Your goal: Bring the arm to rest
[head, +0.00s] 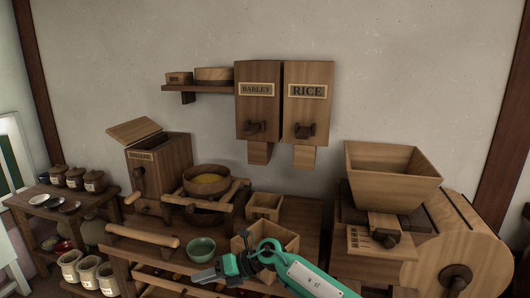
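My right arm (303,275) is green and white and reaches in from the bottom edge, pointing left. Its dark gripper (205,276) is low in the head view, over the front of the wooden bench, in front of and below a green bowl (202,249). The fingers are small and seen from the side, so I cannot tell whether they are open or shut. I see nothing clearly held in them. The arm's wrist passes in front of an open wooden box (285,238) and hides part of it. My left gripper is not in view.
A wooden roller (143,236) lies left of the bowl, and a small wooden box (264,204) stands behind. Barley (257,108) and rice (308,108) dispensers hang on the wall. A hopper (393,183) and drum (462,250) stand right.

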